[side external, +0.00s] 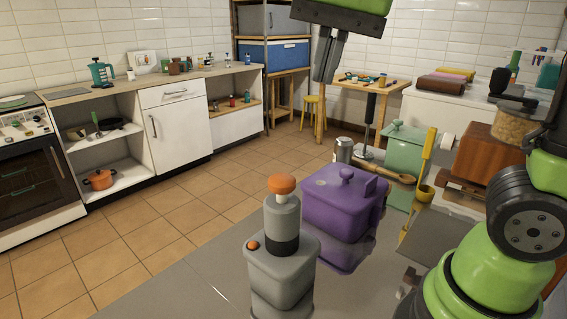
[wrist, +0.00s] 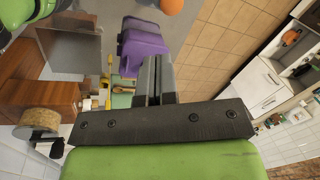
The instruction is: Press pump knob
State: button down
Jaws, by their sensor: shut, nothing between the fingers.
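The pump knob (side external: 282,184) is an orange rounded cap on top of a grey cylinder with a black band. The cylinder stands upright on the grey pump body (side external: 284,262) on a shiny grey surface. The knob also shows at the top edge of the wrist view (wrist: 171,5), partly cut off. My gripper (side external: 323,78) is high above the surface, up and to the right of the knob in the side view, and well apart from it. Its dark fingers (wrist: 154,65) are together and empty.
A purple lidded box (side external: 335,205) stands right beside the pump. Behind it are a can (side external: 343,150), a wooden spoon (side external: 388,174), a green lidded container (side external: 405,150) and a yellow ladle (side external: 427,165). The surface left of the pump (side external: 190,285) is clear.

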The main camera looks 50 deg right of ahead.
aim_at(284, 178)
jog(key=shift+w+a+m+g+h, duration=0.15)
jog(key=shift+w+a+m+g, duration=0.2)
jog(key=shift+w+m, duration=0.55)
jog(key=shift+w+a+m+g+h, duration=0.1)
jog(key=shift+w+a+m+g, duration=0.15)
jog(key=shift+w+m, duration=0.6)
jog(key=shift+w+a+m+g+h, duration=0.15)
jog(key=shift+w+a+m+g, duration=0.2)
jog(key=shift+w+m, duration=0.55)
jog(key=shift+s+d, duration=0.1)
jog(key=shift+s, duration=0.05)
notch_tip(284, 178, down, 14)
jog(key=shift+f, duration=0.1)
jog(key=shift+f, duration=1.25)
notch_tip(284, 178, up, 14)
jog(key=shift+r, duration=0.25)
